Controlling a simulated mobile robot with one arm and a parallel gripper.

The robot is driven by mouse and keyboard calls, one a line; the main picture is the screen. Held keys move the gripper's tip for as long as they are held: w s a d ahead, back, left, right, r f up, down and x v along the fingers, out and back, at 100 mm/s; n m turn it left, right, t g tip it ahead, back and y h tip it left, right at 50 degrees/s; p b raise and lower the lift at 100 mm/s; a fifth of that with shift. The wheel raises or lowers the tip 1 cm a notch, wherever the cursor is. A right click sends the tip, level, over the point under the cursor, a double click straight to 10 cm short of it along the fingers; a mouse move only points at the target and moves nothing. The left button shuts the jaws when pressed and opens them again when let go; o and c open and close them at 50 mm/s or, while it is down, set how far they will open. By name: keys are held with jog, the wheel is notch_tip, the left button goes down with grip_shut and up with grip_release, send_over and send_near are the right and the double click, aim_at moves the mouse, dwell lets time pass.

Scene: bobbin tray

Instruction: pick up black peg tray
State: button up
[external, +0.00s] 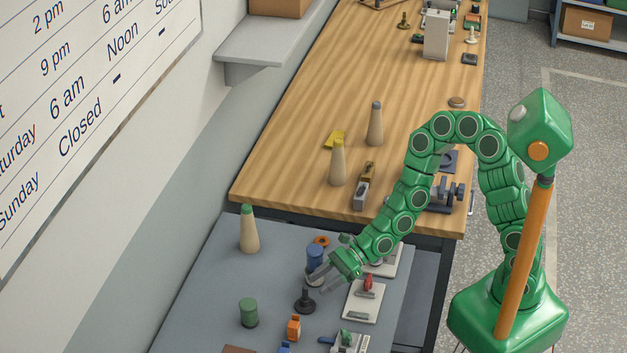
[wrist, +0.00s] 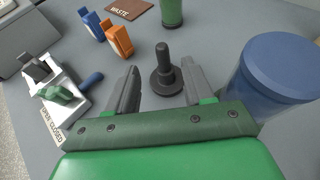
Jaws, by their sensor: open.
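The black peg tray (external: 305,301) is a small round black base with an upright peg at its middle, standing on the grey table. In the wrist view the black peg tray (wrist: 164,78) stands upright ahead, between the lines of my two fingers. My gripper (external: 318,281) is above and to the right of it in the external view. In the wrist view my gripper (wrist: 160,72) is open and empty, with a grey finger to either side of the peg. Whether the fingers touch it cannot be told.
A blue cylinder (wrist: 272,80) stands close by my right finger. A green cylinder (external: 248,312), an orange clip (wrist: 118,40) and a blue clip (wrist: 92,22) are nearby. A white switch plate (wrist: 70,95) lies left. A pale cone (external: 249,230) stands by the wall.

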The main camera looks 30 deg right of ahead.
aim_at(303, 296)
jog(key=shift+a+f, duration=0.1)
jog(key=shift+f, duration=0.5)
jog(key=shift+x, duration=1.5)
jog(key=shift+w+x, duration=0.25)
jog(key=shift+x, duration=2.15)
jog(key=shift+c, duration=0.3)
grip_shut()
